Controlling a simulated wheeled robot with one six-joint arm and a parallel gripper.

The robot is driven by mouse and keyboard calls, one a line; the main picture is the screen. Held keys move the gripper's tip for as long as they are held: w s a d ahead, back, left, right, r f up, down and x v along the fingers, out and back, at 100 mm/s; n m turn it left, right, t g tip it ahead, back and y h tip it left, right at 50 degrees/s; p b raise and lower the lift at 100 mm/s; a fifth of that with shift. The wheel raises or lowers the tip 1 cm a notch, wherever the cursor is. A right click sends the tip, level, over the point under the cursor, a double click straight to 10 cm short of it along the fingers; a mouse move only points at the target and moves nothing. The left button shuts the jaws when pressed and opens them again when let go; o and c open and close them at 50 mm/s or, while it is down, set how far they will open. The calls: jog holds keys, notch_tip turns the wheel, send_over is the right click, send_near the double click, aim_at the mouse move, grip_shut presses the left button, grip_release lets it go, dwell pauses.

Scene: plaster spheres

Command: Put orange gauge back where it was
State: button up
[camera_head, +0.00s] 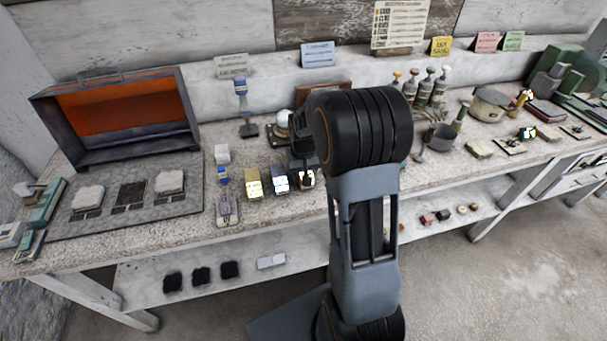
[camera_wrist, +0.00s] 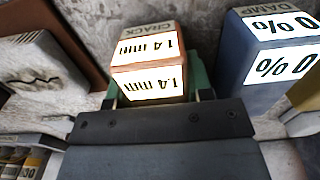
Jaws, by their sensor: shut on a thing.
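The orange gauge (camera_wrist: 150,72) is a small block with white faces reading "1.4 mm" and a "CRACK" label. In the wrist view it sits between the fingers of my gripper (camera_wrist: 156,92), which is shut on it. In the head view the gauge (camera_head: 307,180) shows as a small pale and orange shape below my dark gripper (camera_head: 303,160), partly hidden by my arm. It is at the right end of a row with a blue gauge (camera_head: 280,181) and a yellow gauge (camera_head: 253,183). I cannot tell whether it touches the bench.
The blue gauge, marked "DAMP 0%", stands close by in the wrist view (camera_wrist: 262,65). A pale plaster block (camera_wrist: 40,62) lies on the other side. An open orange-lined case (camera_head: 120,110) and a grey mat (camera_head: 65,226) are at left. A dark pot (camera_head: 440,137) is right of my arm.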

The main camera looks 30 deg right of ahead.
jog(key=shift+s+f+b, duration=0.25)
jog(key=shift+f+b, duration=0.2)
jog(key=shift+f, duration=0.2)
jog(key=o, duration=0.7)
jog(key=shift+o, duration=0.7)
jog(key=r, duration=0.6)
jog(key=r+p, duration=0.1)
jog(key=r, duration=0.5)
jog(key=shift+w+r+p, duration=0.2)
jog(key=shift+r+p, duration=0.1)
jog(key=shift+r, duration=0.05)
jog(key=s+a+n+t, duration=0.1)
jog(key=s+a, duration=0.4)
jog(key=s, duration=0.3)
jog(key=s+a+n+t, duration=0.1)
jog(key=s+a, duration=0.3)
jog(key=s, duration=0.4)
jog(key=shift+a+r+t, duration=0.25)
jog(key=shift+a+t, duration=0.15)
jog(key=shift+t, duration=0.3)
